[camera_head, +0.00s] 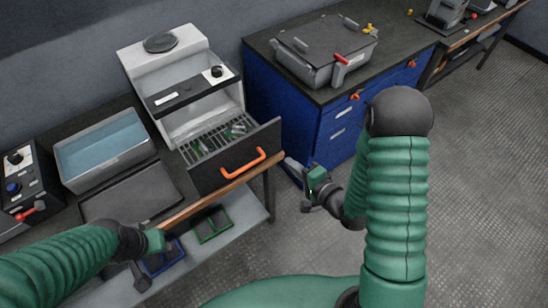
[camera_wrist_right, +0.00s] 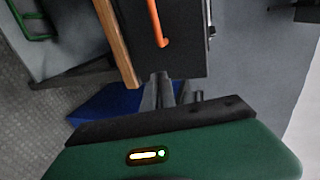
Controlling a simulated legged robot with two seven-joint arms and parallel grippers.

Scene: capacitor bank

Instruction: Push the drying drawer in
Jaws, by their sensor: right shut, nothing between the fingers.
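The drying drawer (camera_head: 236,158) is pulled out from the white drying unit (camera_head: 180,80). It has a dark front with an orange handle, and a rack inside holds several small green parts. My right gripper (camera_head: 288,164) is shut and empty, just right of the drawer front's right end. In the right wrist view the drawer front (camera_wrist_right: 182,40) and the orange handle (camera_wrist_right: 156,22) are beyond the closed fingers (camera_wrist_right: 163,80); whether they touch it I cannot tell. My left gripper (camera_head: 140,272) is low at the left, near the bench's lower shelf; its jaw state is unclear.
A tub of blue liquid (camera_head: 104,148) and a dark flat tray (camera_head: 130,195) are left of the drawer. A wooden edge (camera_head: 215,195) runs along the bench front. A blue cabinet (camera_head: 335,125) carries a grey lidded box (camera_head: 325,60). Floor at right is clear.

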